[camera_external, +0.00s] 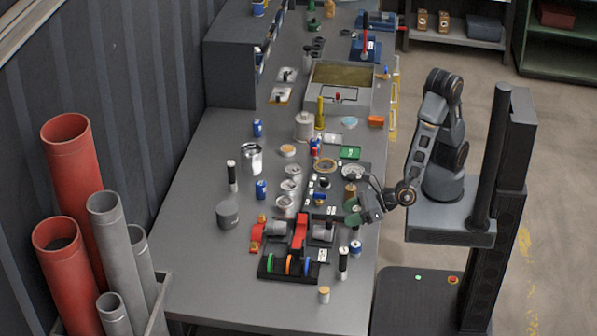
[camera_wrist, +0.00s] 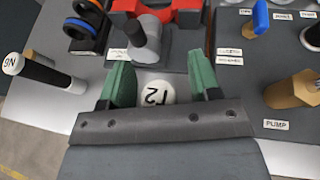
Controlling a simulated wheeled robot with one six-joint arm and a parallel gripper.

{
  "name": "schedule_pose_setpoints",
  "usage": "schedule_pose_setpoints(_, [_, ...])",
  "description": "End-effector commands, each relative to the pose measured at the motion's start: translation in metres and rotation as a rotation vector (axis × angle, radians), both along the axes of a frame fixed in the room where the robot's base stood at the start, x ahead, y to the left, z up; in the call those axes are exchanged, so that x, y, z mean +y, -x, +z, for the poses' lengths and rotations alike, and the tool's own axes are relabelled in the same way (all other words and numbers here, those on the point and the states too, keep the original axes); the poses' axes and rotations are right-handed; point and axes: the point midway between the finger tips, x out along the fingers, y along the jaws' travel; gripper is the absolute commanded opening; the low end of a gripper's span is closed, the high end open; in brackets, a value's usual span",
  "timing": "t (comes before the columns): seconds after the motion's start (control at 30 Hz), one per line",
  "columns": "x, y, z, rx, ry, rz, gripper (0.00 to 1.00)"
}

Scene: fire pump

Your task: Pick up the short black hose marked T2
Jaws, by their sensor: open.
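The round white end marked T2 (camera_wrist: 155,92) shows between the two green fingers of my gripper (camera_wrist: 160,80) in the wrist view, its mark upside down. My gripper is open, with one finger on each side of that end. The gripper's dark front edge hides the lower part of it, and I cannot see the black hose body or tell whether the fingers touch it. In the external view my gripper (camera_external: 357,211) is low over the right edge of the bench, and I cannot make out T2 there.
A black hose with a white end marked N6 (camera_wrist: 40,74) stands left in the wrist view. A grey cylinder (camera_wrist: 146,38) and a red part (camera_wrist: 178,10) lie beyond. A brass hex fitting (camera_wrist: 292,91) is at right, near a PUMP label (camera_wrist: 276,125).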

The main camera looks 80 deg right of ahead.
Motion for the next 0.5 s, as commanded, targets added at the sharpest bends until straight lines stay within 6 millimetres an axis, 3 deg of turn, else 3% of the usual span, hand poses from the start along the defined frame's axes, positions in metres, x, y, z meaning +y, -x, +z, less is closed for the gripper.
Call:
schedule_pose_setpoints(0.07, [0.0001, 0.0002, 0.0002, 0.0, 0.0, 0.0, 0.54])
schedule_pose_setpoints(0.5, [0.0, 0.0003, 0.0002, 0.0, 0.0, 0.0, 0.12])
